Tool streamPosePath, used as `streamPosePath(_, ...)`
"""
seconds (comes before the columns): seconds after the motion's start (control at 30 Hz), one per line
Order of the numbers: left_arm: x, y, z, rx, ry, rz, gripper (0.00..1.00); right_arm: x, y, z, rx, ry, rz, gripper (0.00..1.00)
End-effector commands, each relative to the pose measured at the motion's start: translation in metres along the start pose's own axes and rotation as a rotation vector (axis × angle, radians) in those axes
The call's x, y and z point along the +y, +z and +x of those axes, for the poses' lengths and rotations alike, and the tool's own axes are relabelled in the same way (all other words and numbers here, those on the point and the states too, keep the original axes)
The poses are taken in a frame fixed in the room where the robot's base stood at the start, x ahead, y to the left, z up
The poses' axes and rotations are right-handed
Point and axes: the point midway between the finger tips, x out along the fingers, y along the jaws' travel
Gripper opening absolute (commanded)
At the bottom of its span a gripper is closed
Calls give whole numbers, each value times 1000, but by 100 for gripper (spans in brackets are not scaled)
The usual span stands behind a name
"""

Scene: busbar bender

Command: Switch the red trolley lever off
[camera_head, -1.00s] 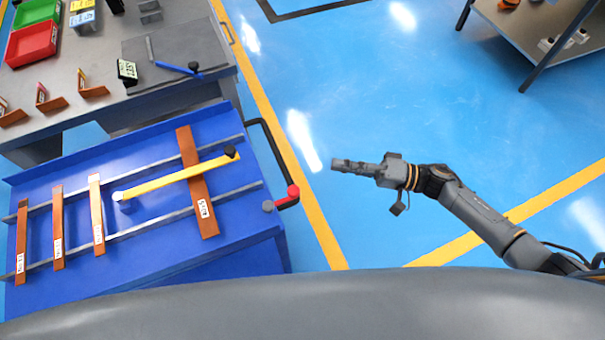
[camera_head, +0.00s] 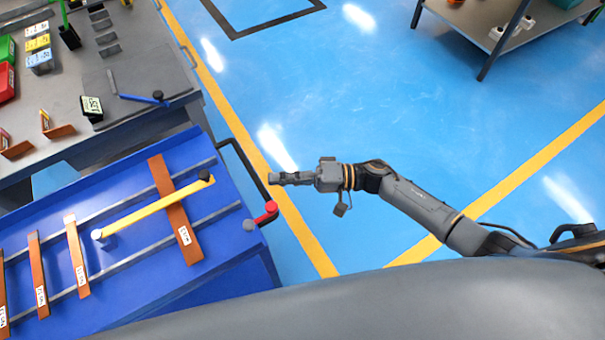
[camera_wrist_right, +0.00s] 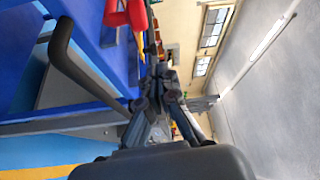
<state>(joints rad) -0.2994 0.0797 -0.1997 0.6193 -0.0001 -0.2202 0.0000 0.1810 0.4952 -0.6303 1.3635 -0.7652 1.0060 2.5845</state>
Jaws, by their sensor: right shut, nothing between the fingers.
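The red trolley lever (camera_head: 266,212) sits at the right edge of the blue trolley (camera_head: 228,231), beside a grey round knob and near the black handle (camera_head: 241,160). My right gripper (camera_head: 276,179) is shut and empty, just above and right of the lever in the head view, apart from it in the picture. In the right wrist view the shut fingers (camera_wrist_right: 160,80) point ahead, with the red lever (camera_wrist_right: 128,14) just beyond them at the top and the black handle (camera_wrist_right: 75,65) to the left. My left gripper is not in view.
Copper bars (camera_head: 176,210) and a yellow arm (camera_head: 150,207) lie across the trolley's rails. A grey workbench (camera_head: 100,65) with bins and tools stands behind it. A table (camera_head: 500,30) is at the far right. The blue floor (camera_head: 340,110) between is clear.

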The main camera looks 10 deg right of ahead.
Motion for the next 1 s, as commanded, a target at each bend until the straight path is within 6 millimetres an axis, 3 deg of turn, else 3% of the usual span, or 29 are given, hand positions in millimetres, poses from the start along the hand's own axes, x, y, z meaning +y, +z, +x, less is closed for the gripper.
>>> streamPosePath(0.1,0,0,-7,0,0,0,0,-2,2,21,1,-1,2,0)
streamPosePath(0.4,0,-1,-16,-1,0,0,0,0,35,6,1,1,1,0)
streamPosePath(1.0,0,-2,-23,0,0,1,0,-2,40,4,24,5,0,0)
